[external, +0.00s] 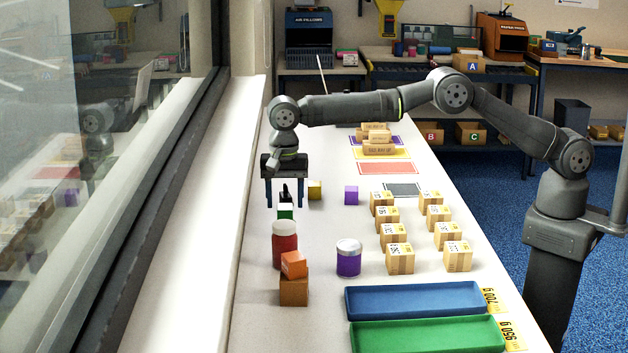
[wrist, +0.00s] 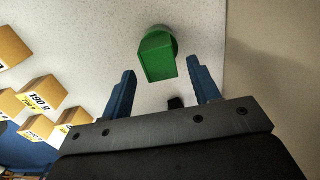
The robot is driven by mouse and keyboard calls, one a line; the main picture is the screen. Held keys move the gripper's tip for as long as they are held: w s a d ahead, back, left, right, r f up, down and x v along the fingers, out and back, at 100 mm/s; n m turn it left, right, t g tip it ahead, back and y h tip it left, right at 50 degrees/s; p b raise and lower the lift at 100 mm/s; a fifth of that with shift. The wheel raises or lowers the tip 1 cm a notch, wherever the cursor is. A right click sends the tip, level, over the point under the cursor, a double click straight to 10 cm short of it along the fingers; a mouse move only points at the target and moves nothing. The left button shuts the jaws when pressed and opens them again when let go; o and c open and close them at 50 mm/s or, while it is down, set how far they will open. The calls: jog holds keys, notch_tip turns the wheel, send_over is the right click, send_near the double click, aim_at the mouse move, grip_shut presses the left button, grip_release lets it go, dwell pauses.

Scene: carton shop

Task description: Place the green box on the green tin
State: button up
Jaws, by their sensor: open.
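A green box (wrist: 158,62) shows in the wrist view, beyond and between my fingertips. A rounded green thing (wrist: 166,36), probably the green tin, shows behind it, mostly covered; the box appears to rest on it, but I cannot see the contact. In the external view a small green patch (external: 285,213) with a white area above it shows below my gripper, partly hidden by the red tin. My gripper (external: 284,204) is open, fingers pointing down. The wrist view also shows the open fingers (wrist: 163,84), apart from the green box. A small black thing lies between them.
Yellow (external: 315,190) and purple boxes (external: 351,195) are to the right. Several cartons (external: 399,258) and blue (external: 415,300) and green trays (external: 430,337) are farther right.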

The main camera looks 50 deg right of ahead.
aim_at(285, 206)
notch_tip(285, 206, up, 9)
jog(key=shift+r, duration=0.2)
jog(key=shift+f, duration=0.1)
notch_tip(285, 206, down, 13)
jog(key=shift+r, duration=2.4)
